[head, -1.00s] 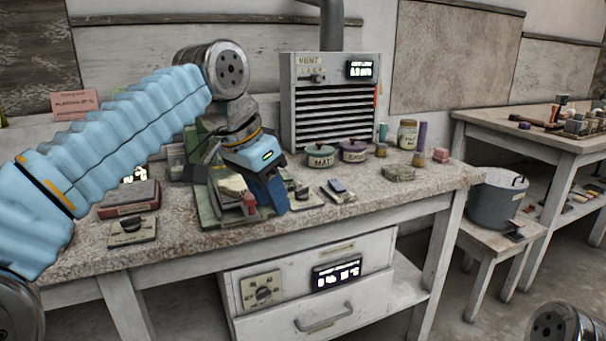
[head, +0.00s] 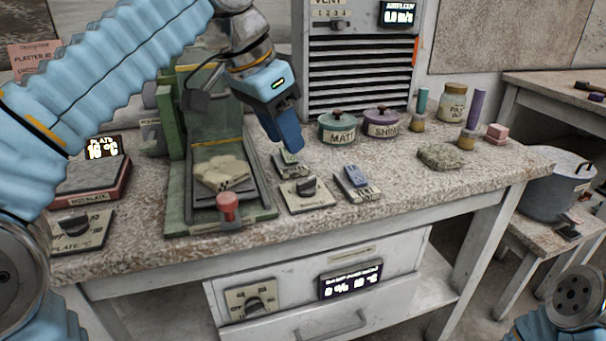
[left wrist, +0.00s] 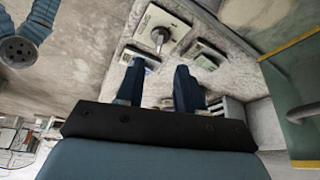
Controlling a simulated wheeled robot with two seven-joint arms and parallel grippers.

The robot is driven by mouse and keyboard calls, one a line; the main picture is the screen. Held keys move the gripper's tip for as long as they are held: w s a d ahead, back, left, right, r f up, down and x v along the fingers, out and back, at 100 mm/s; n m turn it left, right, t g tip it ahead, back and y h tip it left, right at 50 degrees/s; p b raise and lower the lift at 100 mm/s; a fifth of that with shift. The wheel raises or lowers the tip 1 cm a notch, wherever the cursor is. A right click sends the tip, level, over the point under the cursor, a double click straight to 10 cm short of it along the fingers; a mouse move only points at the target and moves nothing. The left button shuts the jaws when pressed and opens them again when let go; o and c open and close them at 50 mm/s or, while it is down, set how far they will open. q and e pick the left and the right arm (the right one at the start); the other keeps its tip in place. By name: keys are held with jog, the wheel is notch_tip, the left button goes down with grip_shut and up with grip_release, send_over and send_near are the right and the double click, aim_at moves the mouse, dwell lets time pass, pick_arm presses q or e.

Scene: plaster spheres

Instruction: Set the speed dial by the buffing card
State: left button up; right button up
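The dial plate with a dark knob (head: 306,187) lies on the bench just right of the green machine (head: 180,195); its markings are too small to read. It seems to show also in the left wrist view, as a plate with a knob (left wrist: 158,36) beyond the fingertips. My left gripper (head: 287,142) points down above the bench behind this dial, apart from it. Its two fingers (left wrist: 159,84) are spread with nothing between them. A pink card (head: 33,58) stands at the upper left, partly hidden by my left arm; its writing mentions plaster. My right gripper is outside the views.
Other dials are the plate dial (head: 76,225) at left and one on the drawer front (head: 255,301). A small blue-topped device (head: 356,183) lies right of the bench dial. Lidded pots (head: 337,128) and a vent unit (head: 357,75) stand behind.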

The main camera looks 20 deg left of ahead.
aim_at(305, 180)
pick_arm(q)
jog(key=b+x, duration=0.1)
jog(key=x, duration=0.8)
jog(key=shift+f+b, duration=0.2)
jog(key=shift+b, duration=0.15)
grip_shut()
